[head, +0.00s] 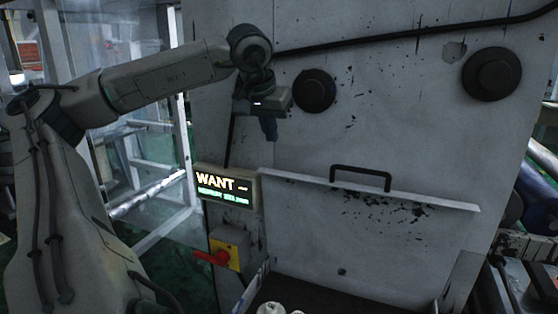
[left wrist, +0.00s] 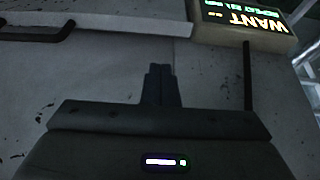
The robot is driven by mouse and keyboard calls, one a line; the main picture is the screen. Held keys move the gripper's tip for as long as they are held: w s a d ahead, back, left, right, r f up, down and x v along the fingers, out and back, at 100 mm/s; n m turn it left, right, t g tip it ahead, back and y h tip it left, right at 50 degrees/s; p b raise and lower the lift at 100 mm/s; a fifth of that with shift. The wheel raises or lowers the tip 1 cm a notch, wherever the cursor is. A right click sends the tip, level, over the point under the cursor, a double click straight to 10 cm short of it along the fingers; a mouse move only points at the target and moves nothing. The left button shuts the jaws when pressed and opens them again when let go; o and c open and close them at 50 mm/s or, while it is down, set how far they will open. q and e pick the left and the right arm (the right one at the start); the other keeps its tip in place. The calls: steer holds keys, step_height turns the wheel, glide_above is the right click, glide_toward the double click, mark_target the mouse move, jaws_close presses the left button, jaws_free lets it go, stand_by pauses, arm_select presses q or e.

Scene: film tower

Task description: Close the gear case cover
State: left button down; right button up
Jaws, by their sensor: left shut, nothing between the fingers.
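A pale, scuffed cover panel (head: 375,235) with a black bar handle (head: 360,178) near its top edge is on the front of the big grey machine. Its lower end is near a dark open space at the bottom of the head view; I cannot tell how it is hinged. My left gripper (head: 269,133) is shut and empty, pointing down, above and left of the handle and apart from it. In the left wrist view, the shut fingers (left wrist: 161,80) show against the machine face, with the handle (left wrist: 40,33) at the upper left. My right gripper is out of view.
A lit display (head: 224,186) reading "WANT" sits left of the panel, above a red switch on a yellow plate (head: 225,255). White round items (head: 270,308) lie at the bottom. Two dark round knobs (head: 316,90) (head: 492,73) protrude above. A cable crosses the top.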

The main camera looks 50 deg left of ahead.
arm_select(q)
steer(key=b, duration=0.1)
glide_above(277, 184)
step_height(277, 184, down, 8)
steer(key=shift+a+r, duration=0.15)
steer(key=shift+r, duration=0.05)
steer(key=shift+w+a+f, duration=0.15)
steer(key=shift+w+f, duration=0.05)
steer(key=shift+f, duration=0.5)
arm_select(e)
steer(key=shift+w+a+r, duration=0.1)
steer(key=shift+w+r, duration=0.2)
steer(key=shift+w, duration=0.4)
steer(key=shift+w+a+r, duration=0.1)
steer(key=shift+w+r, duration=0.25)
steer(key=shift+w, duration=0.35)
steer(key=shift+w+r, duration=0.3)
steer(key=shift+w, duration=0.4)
arm_select(q)
steer(key=shift+b, duration=0.4)
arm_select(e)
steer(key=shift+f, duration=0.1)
